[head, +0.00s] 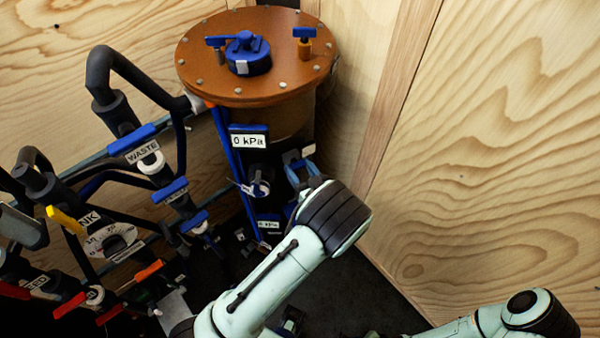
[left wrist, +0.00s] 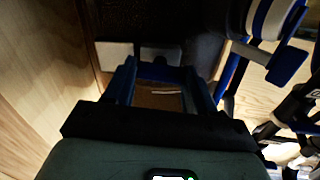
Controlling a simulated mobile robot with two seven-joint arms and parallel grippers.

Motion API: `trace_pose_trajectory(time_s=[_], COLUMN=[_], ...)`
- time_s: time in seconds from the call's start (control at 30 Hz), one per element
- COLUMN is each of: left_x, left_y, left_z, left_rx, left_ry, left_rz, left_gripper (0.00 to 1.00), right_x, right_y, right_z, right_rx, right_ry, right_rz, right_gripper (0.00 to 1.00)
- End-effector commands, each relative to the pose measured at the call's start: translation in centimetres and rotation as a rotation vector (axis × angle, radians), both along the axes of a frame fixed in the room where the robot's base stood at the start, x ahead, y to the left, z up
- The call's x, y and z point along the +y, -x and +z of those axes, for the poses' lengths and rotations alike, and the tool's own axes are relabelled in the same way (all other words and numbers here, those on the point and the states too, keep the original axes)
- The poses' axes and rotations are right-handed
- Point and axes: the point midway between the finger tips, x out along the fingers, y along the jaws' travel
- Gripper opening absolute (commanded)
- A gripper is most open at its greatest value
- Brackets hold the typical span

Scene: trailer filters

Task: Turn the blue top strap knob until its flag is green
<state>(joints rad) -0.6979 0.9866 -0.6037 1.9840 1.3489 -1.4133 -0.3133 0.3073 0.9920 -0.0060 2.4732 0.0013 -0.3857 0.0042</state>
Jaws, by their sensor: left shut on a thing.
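My left gripper (head: 302,170) is at the right side of the dark filter column, below the round orange-brown lid. In the left wrist view its two blue fingers (left wrist: 160,72) are a little apart and closed on a dark blue knob (left wrist: 158,71), which I take to be the top strap knob. The fingers and the arm hide most of the knob in the head view. Pale grey plates (left wrist: 115,55) show just beyond the fingertips. I see no green flag, and the flag's colour cannot be made out. My right gripper is not in view; only part of my right arm shows at the lower right.
The lid (head: 205,72) carries blue-handled fittings. A "0 kPa" gauge (head: 249,141) hangs left of my gripper. Dark pipes and valves, including a WASTE valve (head: 140,146), crowd the left. A plywood wall (head: 480,150) stands close on the right.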

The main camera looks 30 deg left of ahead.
Motion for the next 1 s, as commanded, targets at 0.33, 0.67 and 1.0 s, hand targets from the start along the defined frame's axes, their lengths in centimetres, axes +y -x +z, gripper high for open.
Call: trace_pose_trajectory(time_s=[0.33,0.67,1.0], left_x=[-0.02,-0.03,-0.02], left_y=[0.04,0.04,0.03], left_z=[-0.05,0.03,0.01], left_rx=[-0.094,-0.101,-0.101], left_ry=[0.060,0.065,0.065], left_rz=[0.000,0.000,0.000], left_gripper=[0.25,0.25,0.81], right_x=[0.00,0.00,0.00], right_y=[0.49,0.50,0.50], right_z=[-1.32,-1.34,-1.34], right_rx=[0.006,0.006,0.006], right_ry=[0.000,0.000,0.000], right_rz=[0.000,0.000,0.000], right_gripper=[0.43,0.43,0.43])
